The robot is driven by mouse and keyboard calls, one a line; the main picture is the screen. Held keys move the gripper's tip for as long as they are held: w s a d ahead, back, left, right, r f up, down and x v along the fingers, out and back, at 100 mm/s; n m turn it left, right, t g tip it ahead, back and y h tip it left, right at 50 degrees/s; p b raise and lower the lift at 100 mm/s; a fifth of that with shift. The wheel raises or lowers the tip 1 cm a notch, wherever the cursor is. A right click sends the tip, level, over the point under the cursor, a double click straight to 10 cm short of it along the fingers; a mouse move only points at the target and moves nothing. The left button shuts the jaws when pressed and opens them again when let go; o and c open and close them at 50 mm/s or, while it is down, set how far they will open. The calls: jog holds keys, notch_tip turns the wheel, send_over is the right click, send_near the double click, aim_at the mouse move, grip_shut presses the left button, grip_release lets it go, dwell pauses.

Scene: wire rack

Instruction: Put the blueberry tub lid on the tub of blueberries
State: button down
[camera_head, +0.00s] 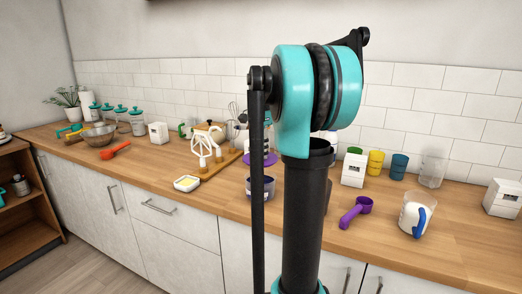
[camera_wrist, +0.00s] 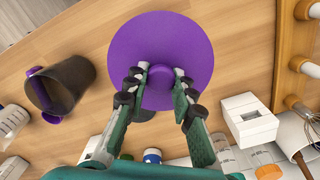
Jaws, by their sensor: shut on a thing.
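The purple round lid (camera_wrist: 190,35) fills the upper middle of the wrist view, with a raised purple knob at its centre. My gripper (camera_wrist: 161,78) is shut on the knob, a finger on each side. In the head view the lid (camera_head: 259,160) shows as a purple disc left of my arm, above the counter. A small grey tub with dark contents (camera_head: 262,188), apparently the tub of blueberries, stands just in front of and below it, partly behind my arm. The lid appears apart from the tub. My gripper's fingers are hidden in the head view.
A dark container with purple parts (camera_wrist: 62,85) is left in the wrist view. A purple scoop (camera_head: 357,211) and a glass with a blue handle (camera_head: 415,217) are right of my arm. A wooden board with a white stand (camera_head: 205,152) and a butter dish (camera_head: 187,183) are left.

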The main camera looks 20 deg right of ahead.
jog(key=shift+f, duration=2.85)
jog(key=shift+f, duration=0.8)
dwell(0.6)
jog(key=c, duration=1.2)
grip_release()
jog(key=shift+o, duration=0.5)
jog(key=shift+o, duration=1.1)
jog(key=shift+r, duration=3.5)
